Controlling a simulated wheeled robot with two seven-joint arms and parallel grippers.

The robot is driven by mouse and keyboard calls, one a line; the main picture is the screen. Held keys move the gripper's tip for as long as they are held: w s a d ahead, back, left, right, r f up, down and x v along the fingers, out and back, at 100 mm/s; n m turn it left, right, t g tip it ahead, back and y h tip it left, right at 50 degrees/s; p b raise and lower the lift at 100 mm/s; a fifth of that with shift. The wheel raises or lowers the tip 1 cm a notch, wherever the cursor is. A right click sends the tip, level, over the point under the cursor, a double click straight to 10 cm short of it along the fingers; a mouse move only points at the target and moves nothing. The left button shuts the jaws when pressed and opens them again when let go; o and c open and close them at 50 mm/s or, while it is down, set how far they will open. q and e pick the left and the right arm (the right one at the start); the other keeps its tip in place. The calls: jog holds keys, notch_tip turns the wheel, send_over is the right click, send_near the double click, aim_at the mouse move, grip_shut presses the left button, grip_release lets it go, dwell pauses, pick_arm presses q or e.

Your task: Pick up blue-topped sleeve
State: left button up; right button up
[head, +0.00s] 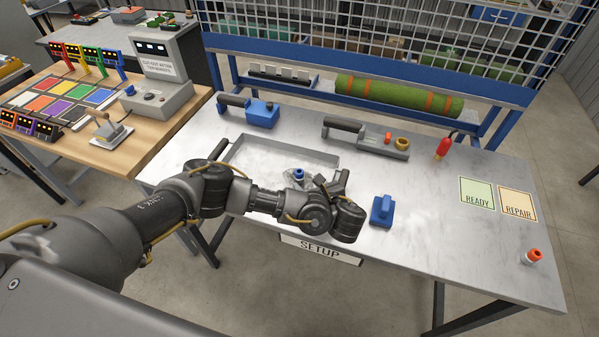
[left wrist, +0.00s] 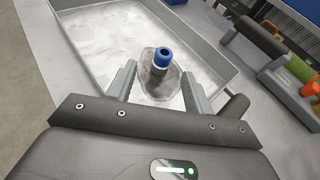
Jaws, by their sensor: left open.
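The blue-topped sleeve (head: 299,174) has a blue cap with a dark hole and a clear greyish body. It stands at the right part of a shallow metal tray (head: 240,158) on the table; its lower part is partly hidden in the head view. In the left wrist view the sleeve (left wrist: 161,58) is between the two fingers of my left gripper (left wrist: 158,82), with a gap on each side. My left gripper is open and holds nothing. It also shows in the head view (head: 322,184), close to the sleeve. My right gripper is not in view.
A blue block-shaped tool (head: 382,210) lies right of my left gripper. A blue-based handled tool (head: 262,113) and a grey handled tool (head: 380,142) lie behind the tray. READY (head: 477,195) and REPAIR (head: 517,204) cards and a red-topped piece (head: 533,257) are at the right.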

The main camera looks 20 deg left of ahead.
aim_at(297, 170)
pick_arm(q)
jog(key=f+b, duration=0.1)
jog(key=b, duration=0.2)
jog(key=shift+w+a+f, duration=0.1)
jog(key=shift+w, duration=0.3)
jog(key=b+x, duration=0.2)
jog(key=x, duration=0.1)
jog(key=shift+w+a+b, duration=0.25)
jog(key=shift+b, duration=0.15)
jog(key=shift+w+a, duration=0.15)
jog(key=shift+w, duration=0.05)
jog(key=shift+w+a, duration=0.15)
jog(key=p+x, duration=0.1)
jog(key=x, duration=0.3)
jog(key=shift+w+p, duration=0.2)
jog(key=shift+p, duration=0.2)
jog(key=shift+w+a+f, duration=0.1)
jog(key=shift+w+a, duration=0.05)
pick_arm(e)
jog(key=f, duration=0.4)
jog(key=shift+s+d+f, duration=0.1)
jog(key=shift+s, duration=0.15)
pick_arm(q)
jog(key=shift+c, duration=0.3)
jog(key=c, duration=1)
